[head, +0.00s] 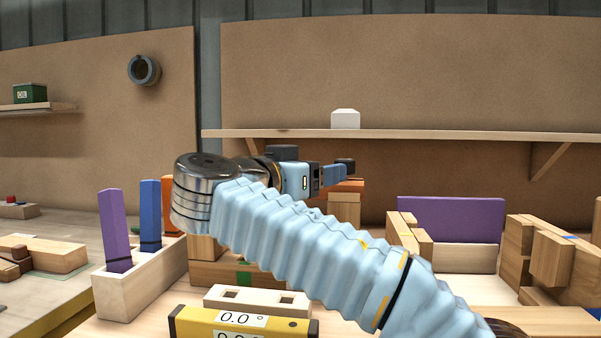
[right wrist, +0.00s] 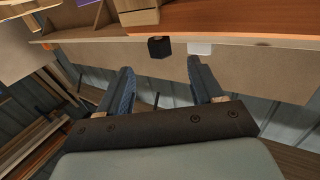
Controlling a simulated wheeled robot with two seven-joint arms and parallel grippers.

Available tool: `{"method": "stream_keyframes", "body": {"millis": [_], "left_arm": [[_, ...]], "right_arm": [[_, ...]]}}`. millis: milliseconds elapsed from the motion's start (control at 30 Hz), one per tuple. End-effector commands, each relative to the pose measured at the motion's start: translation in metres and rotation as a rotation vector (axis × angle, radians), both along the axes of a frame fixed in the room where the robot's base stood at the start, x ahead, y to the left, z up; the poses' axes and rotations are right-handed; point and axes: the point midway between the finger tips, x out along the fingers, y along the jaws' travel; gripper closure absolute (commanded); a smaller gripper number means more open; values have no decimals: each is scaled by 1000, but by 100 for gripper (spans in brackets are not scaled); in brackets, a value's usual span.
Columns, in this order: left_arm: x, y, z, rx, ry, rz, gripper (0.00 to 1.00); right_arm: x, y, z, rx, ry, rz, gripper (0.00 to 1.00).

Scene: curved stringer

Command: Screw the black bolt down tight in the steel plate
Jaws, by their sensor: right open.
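My right gripper (head: 335,174) reaches across the head view and points to the right. In the right wrist view its two blue fingers (right wrist: 160,74) stand apart with nothing between them. A small black block (right wrist: 159,47), which looks like the head of the black bolt, is just past the fingertips, roughly in line with the gap. In the head view it shows as a dark piece (head: 346,162) at the finger end, above an orange block (head: 347,186). I cannot make out the steel plate or the bolt's shank. My left gripper is out of view.
A wooden holder (head: 135,292) with purple and blue bars stands at the left. A yellow level (head: 240,325) and a slotted pale block (head: 258,300) lie in front. Wooden blocks and a purple panel (head: 452,218) crowd the right. A white block (head: 345,119) sits on the back shelf.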

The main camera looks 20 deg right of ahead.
Motion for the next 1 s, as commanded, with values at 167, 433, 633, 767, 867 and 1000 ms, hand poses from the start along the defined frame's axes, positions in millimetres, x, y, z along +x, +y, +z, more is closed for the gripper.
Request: {"method": "stream_keyframes", "body": {"millis": [167, 433, 633, 767, 867, 1000], "left_arm": [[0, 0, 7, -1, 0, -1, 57], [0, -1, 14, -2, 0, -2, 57], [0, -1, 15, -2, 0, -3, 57], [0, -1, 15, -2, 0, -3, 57], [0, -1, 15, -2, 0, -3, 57], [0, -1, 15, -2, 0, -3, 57]], "right_arm": [[19, -38, 1, -1, 2, -5, 34], [40, -74, 1, 0, 1, -1, 34], [45, -83, 0, 0, 1, 1, 34], [46, -83, 0, 0, 1, 1, 34], [45, -83, 0, 0, 1, 1, 34], [45, -83, 0, 0, 1, 1, 55]]}}
